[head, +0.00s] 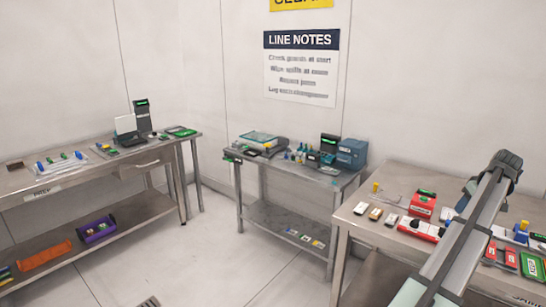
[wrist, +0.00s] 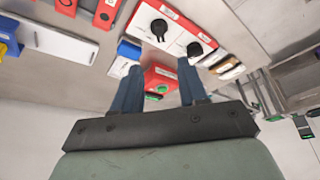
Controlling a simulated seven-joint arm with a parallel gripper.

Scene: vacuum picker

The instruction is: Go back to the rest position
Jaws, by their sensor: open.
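My gripper (wrist: 158,68) shows in the wrist view as two blue fingers set well apart, open with nothing held between them. Beyond the gap between the fingers is a red box with a green top (wrist: 160,77); it appears apart from them. The same red box (head: 422,205) stands on the right table in the head view.
The right table (head: 370,232) holds a red and white unit with black knobs (wrist: 174,28) and several small boxes. A middle table (head: 240,183) carries a blue-grey device (head: 351,153). A left bench (head: 20,182) has bins below. Floor between is open.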

